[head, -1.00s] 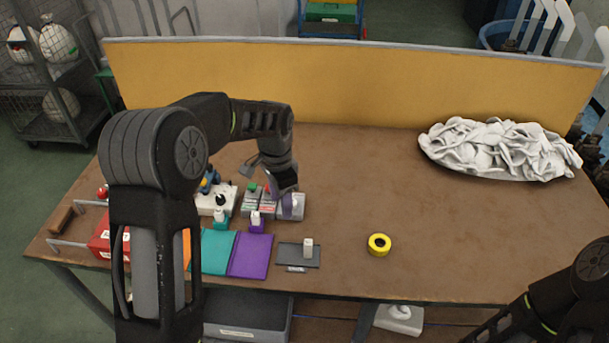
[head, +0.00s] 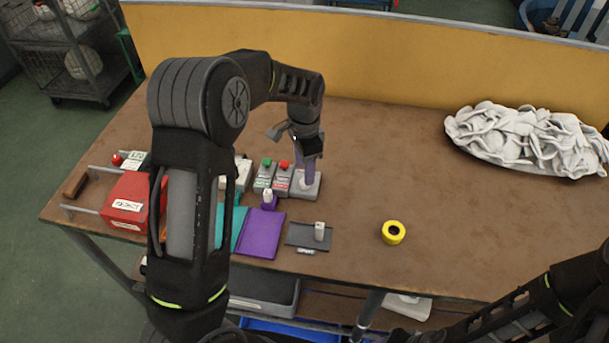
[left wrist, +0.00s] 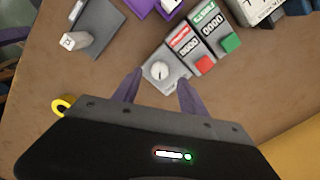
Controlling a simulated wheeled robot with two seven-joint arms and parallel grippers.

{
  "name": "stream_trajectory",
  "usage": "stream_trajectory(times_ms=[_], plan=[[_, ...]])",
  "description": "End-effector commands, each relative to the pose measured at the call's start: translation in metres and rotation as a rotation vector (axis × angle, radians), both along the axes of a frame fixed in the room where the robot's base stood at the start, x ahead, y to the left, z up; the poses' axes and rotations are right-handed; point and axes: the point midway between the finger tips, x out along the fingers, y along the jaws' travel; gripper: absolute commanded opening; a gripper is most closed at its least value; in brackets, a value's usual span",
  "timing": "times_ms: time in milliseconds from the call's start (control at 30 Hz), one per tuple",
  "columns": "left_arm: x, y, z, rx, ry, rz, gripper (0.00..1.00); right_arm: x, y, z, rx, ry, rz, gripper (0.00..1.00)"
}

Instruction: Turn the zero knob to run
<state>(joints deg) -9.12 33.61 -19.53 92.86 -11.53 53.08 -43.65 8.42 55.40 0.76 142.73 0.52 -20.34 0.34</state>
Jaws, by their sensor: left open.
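The zero knob, a round white dial with a dark pointer line (left wrist: 159,70), sits on a grey box (left wrist: 168,83) in the left wrist view. In the head view that grey box (head: 306,186) stands at the right end of a row of small boxes, and the gripper partly hides its dial. My left gripper (head: 307,168) is over the box, pointing down. In the left wrist view its two purple fingers (left wrist: 158,84) are open, one on each side of the dial. I cannot tell whether they touch it. My right gripper is out of view.
Beside the knob box are a red-button counter (left wrist: 188,51) and a green-button counter (left wrist: 220,30). A dark plate with a white switch (head: 306,242), a purple mat (head: 262,238) and a yellow ring (head: 393,232) lie nearer the front. The table's middle is clear.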

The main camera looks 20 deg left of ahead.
Motion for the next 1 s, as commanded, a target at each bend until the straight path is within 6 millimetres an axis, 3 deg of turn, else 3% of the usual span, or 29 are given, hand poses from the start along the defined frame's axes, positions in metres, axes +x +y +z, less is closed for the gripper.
stream_trajectory(times_ms=[300,600,1000], plan=[[0.0,0.0,-0.04,0.001,0.001,0.001,0.5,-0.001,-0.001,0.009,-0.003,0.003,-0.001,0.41],[0.0,0.0,-0.044,0.0,0.0,0.001,0.5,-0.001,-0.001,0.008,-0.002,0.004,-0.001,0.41],[0.0,0.0,-0.043,0.0,0.0,0.001,0.18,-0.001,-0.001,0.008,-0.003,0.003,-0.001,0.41]])
